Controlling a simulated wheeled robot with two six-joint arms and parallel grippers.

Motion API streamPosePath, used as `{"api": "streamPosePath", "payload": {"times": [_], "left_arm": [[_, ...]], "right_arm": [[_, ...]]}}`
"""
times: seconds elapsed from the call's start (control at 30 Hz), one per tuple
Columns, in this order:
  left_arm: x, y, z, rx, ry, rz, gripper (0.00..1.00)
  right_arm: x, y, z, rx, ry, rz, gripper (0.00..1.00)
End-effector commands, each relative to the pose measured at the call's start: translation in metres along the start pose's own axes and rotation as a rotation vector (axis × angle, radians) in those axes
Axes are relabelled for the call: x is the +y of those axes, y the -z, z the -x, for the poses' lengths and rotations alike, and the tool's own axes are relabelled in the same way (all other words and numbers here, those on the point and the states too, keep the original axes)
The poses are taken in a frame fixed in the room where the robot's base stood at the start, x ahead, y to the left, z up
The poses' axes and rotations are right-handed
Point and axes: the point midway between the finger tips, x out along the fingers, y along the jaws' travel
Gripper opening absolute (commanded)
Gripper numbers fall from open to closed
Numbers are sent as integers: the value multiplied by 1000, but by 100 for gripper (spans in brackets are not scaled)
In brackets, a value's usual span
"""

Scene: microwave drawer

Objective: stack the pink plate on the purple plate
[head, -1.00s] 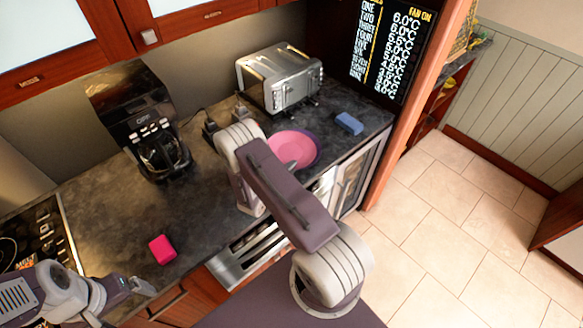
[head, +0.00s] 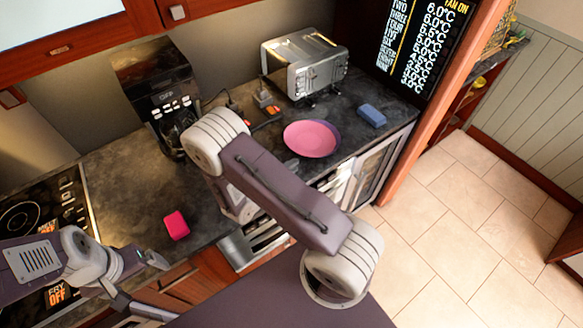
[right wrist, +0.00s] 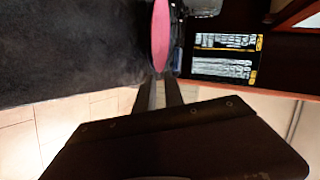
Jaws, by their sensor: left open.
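The pink plate (head: 310,139) lies on top of the purple plate (head: 338,132) on the dark counter, in front of the toaster. Only a thin purple rim shows, at the right; the rest is covered. The pink plate also shows edge-on in the right wrist view (right wrist: 160,35). My right gripper (right wrist: 161,78) shows two fingers with a narrow gap and nothing between them, apart from the plates. My left gripper (head: 158,284) is open and empty at the lower left, near the counter's front edge.
A silver toaster (head: 303,65) stands behind the plates, and a blue sponge-like block (head: 372,116) lies to their right. A black coffee maker (head: 155,85) stands at the back left. A pink block (head: 176,225) lies near the front edge. A stove (head: 45,210) is at the left.

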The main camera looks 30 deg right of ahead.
Motion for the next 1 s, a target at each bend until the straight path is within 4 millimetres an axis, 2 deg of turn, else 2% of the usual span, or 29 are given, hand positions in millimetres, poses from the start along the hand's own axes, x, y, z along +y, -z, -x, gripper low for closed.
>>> {"api": "streamPosePath", "payload": {"times": [0.07,0.17,0.27,0.3,0.33,0.4,0.5,0.53,0.57,0.6,0.7,0.8,1.0], "left_arm": [[0,0,0,0,0,0,93],[0,0,0,0,0,0,93],[0,0,0,0,0,0,93],[0,0,0,0,0,0,93],[0,0,0,0,0,0,93],[0,0,0,0,0,0,93],[0,0,0,0,0,0,93],[0,0,0,0,0,0,93],[0,0,0,0,0,0,93],[0,0,0,0,0,0,93],[0,0,0,0,0,0,93],[0,0,0,0,0,0,93],[0,0,-3,0,0,0,93]], "right_arm": [[-1,3,0,12,-7,-24,13],[-8,34,4,143,-74,-284,13],[-4,89,30,450,-183,-885,13],[4,106,48,610,-214,-1180,13],[10,114,63,737,-230,-1404,13],[21,116,100,1050,-229,-1910,13],[21,95,142,1504,-157,-2499,13],[17,88,150,1628,-127,-2629,13],[13,81,157,-1631,87,2560,13],[8,73,163,-1582,44,2399,13],[-2,62,170,-1512,-20,2162,13],[-4,59,172,-1497,-37,2106,13],[-1,58,171,-1499,-37,2113,13]]}}
